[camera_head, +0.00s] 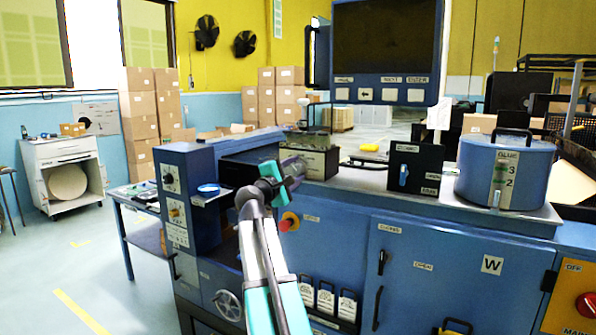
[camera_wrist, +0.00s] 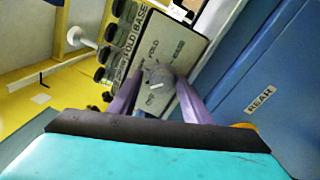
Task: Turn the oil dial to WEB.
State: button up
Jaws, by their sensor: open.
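The oil dial (camera_wrist: 158,76) is a grey round knob with a pale mark on a light panel in the wrist view. Small labels sit around it; one reads like FOLD, the others are too blurred to read surely. Which label the mark points to, I cannot tell. My gripper (camera_wrist: 158,92) is open, with one purple finger on each side of the dial in this view; whether either touches it, I cannot tell. In the head view my gripper (camera_head: 291,168) is in front of a dark box with a pale face (camera_head: 322,162), and the dial is not distinguishable there.
Several dark round parts (camera_wrist: 105,56) line the panel's side beside FOLD and BASE labels. A blue cabinet (camera_head: 425,262) is below the counter. A control tower (camera_head: 177,207) stands left of my arm, and a black box with a blue switch (camera_head: 415,167) and glue pot (camera_head: 507,172) stand right.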

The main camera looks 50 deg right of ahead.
jog(key=shift+w+a+f, duration=0.15)
jog(key=shift+f, duration=0.2)
jog(key=shift+f, duration=0.1)
jog(key=shift+a, duration=0.15)
jog(key=shift+v, duration=1)
jog(key=shift+s+a, duration=0.25)
jog(key=shift+s, duration=0.05)
send_near(297, 171)
jog(key=shift+w+d+r, duration=0.2)
jog(key=shift+d, duration=0.1)
